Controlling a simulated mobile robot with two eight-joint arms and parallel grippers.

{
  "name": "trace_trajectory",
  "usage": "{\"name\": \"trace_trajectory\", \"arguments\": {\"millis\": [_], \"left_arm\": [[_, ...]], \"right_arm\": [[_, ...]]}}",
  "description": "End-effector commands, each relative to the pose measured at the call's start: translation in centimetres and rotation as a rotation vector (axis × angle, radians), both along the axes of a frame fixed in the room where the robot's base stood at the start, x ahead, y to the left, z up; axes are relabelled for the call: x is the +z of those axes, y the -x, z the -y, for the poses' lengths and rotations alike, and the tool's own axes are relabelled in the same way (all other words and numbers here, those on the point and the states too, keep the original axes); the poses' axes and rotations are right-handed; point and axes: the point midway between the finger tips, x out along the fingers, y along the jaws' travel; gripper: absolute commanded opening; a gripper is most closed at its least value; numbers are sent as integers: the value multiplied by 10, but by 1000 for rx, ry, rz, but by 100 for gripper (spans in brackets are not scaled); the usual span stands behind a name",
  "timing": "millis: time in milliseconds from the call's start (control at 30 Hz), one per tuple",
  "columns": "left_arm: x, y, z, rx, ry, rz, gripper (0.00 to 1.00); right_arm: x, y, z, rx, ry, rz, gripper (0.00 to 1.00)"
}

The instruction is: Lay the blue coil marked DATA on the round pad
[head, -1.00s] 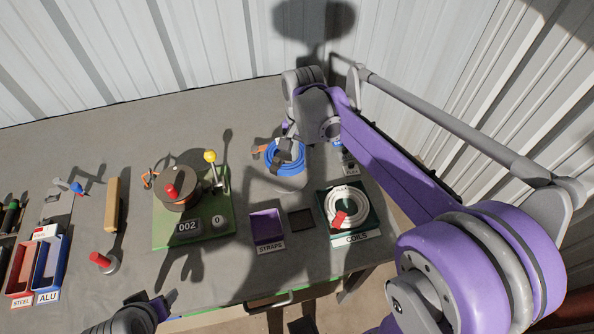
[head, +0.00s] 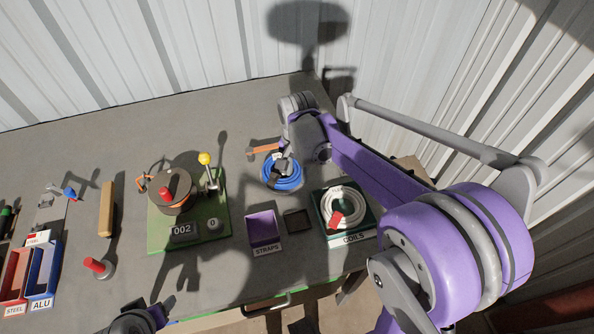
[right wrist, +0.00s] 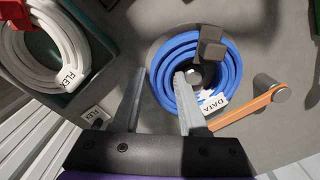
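The blue coil marked DATA (head: 287,181) lies flat on a round grey pad (right wrist: 150,50), which shows around its edge in the right wrist view. The coil (right wrist: 229,68) circles a small silver knob there, and its white DATA label faces the orange handle. My right gripper (right wrist: 162,73) is open over the coil's side nearest the white coil. One finger is outside the ring and the other at its inner edge; contact is unclear. In the head view, my right gripper (head: 283,168) hides part of the coil. My left gripper (head: 152,310) is at the bottom edge, its opening unclear.
A white coil (head: 342,207) lies in the green COILS tray (head: 350,239). The purple STRAPS bin (head: 263,228) and a dark square tray (head: 297,221) stand in front of the pad. A green-based machine (head: 190,235) stands left.

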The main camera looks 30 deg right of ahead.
Motion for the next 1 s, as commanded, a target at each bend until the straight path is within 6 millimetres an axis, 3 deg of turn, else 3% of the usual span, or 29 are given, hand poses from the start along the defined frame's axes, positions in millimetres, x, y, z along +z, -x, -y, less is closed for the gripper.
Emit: {"name": "trace_trajectory", "arguments": {"millis": [333,700,1000], "left_arm": [[4,-1,0,0,0,2,65],[10,-3,0,0,0,5,65],[12,-3,0,0,0,6,65]], "right_arm": [[13,0,0,0,0,0,42],[89,0,0,0,0,0,42],[122,2,-1,10,1,4,42]]}}
